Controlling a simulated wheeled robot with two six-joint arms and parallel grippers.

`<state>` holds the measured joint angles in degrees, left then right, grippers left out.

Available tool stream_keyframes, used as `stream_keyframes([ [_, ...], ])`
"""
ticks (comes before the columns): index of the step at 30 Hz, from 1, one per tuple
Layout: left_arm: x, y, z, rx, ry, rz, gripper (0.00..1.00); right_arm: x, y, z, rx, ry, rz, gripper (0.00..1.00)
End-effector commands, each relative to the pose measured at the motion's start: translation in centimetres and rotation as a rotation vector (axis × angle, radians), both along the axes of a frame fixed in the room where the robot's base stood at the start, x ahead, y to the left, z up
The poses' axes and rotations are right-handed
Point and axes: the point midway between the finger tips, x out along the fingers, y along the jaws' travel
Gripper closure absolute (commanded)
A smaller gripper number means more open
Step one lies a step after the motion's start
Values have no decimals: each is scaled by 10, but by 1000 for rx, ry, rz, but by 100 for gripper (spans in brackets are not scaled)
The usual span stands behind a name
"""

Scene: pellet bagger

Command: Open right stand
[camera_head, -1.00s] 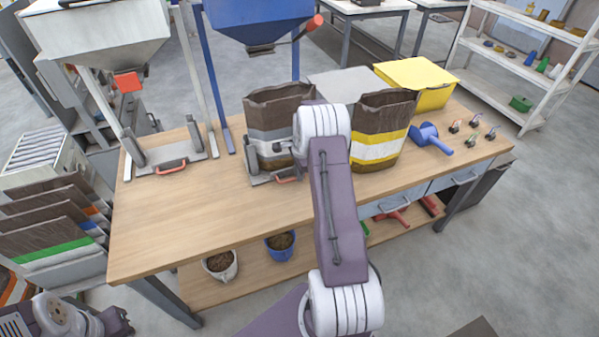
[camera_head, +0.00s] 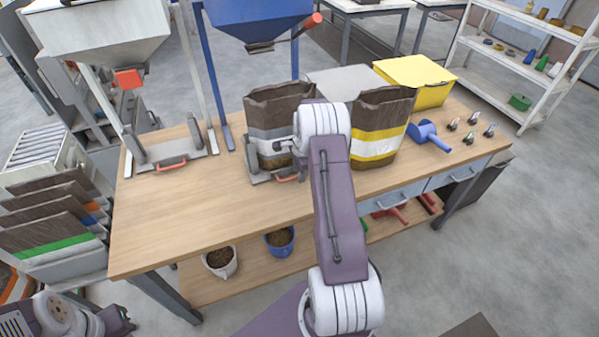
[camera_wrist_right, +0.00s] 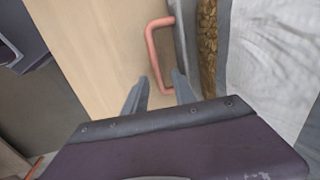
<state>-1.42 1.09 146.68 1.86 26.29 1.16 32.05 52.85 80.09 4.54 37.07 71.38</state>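The right stand (camera_head: 262,178) is a grey metal bag holder on the wooden bench with an orange-red handle (camera_head: 288,179) at its front. A brown bag with grey and white bands (camera_head: 275,108) stands in it. The handle also shows in the right wrist view (camera_wrist_right: 152,45), beside the bag's pale side. In the head view my right arm hides most of this gripper. My left gripper (camera_head: 118,320) is at the lower left, its fingers unclear.
A similar left stand (camera_head: 185,160) with a red handle stands empty under a white hopper. A brown bag with white and yellow bands (camera_head: 380,135), a yellow bin (camera_head: 415,75) and a blue scoop (camera_head: 428,135) are to the right. The bench's front left is clear.

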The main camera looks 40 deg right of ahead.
Motion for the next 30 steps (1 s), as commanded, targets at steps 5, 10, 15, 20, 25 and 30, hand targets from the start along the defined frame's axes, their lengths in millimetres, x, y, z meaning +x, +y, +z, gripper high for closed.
stream_keyframes([
  [5, 0, 0, 0, 0, 0, 0, 100, -2, 0, 18, -2, -3, 0, 68],
  [10, 0, 0, 1, 0, 0, 0, 100, -9, 2, 56, -2, -4, 0, 68],
  [15, 0, 0, 1, 0, 0, 0, 100, -14, 4, 82, -1, -1, 0, 68],
  [20, 0, 0, 1, 0, 0, 0, 100, -16, 5, 89, 0, 0, 0, 68],
  [25, 0, 0, 1, 0, 0, 0, 100, -16, 5, 89, 0, 0, 0, 68],
  [30, 0, 0, 1, 0, 0, 0, 100, -16, 5, 89, 0, 0, 0, 68],
])
